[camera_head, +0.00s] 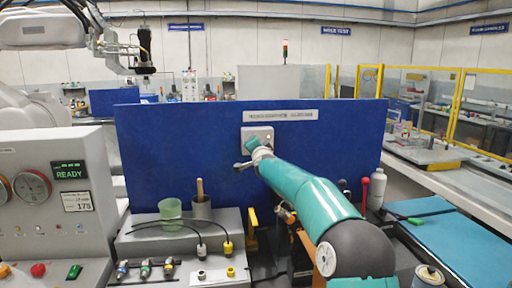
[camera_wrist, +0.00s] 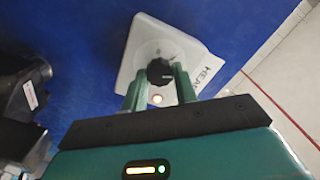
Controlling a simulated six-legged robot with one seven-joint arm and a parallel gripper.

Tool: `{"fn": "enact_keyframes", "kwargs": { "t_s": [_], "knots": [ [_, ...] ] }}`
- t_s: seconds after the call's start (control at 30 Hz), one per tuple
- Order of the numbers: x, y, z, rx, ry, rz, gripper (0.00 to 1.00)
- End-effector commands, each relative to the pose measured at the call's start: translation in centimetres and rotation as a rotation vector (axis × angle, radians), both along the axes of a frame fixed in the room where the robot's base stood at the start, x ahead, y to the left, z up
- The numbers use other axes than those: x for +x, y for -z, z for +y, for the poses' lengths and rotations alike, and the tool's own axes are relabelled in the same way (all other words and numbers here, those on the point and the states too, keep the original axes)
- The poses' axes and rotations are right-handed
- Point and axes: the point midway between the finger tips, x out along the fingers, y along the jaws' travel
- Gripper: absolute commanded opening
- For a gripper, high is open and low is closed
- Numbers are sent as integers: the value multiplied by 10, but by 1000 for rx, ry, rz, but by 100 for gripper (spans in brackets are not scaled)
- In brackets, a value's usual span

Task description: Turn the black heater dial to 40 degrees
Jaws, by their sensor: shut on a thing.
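The black heater dial (camera_wrist: 159,71) sits on a white plate (camera_wrist: 137,62) fixed to a blue panel, seen in the wrist view. Pale markings ring the dial; I cannot read the number it points at. My gripper (camera_wrist: 161,75) has its two green fingers on either side of the dial, shut on it. In the head view the plate (camera_head: 262,130) shows on the blue panel (camera_head: 180,150), with my gripper (camera_head: 254,149) against it. There the dial is hidden behind the gripper.
A grey control box (camera_head: 95,165) with gauges and a READY display stands at left. A bench below the panel holds a green cup (camera_head: 171,209), cables and connectors. A white bottle (camera_head: 376,189) and a red-topped lever (camera_head: 364,188) stand right of my arm.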

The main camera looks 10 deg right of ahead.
Motion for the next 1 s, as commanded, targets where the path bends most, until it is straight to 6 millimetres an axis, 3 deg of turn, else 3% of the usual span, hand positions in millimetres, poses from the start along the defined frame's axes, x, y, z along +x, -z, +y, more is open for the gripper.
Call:
{"fn": "enact_keyframes", "kwargs": {
  "t_s": [0.5,1.0],
  "knots": [
    [0,0,-1,340,1,1,6],
    [0,0,-1,389,1,0,6]
  ]
}}
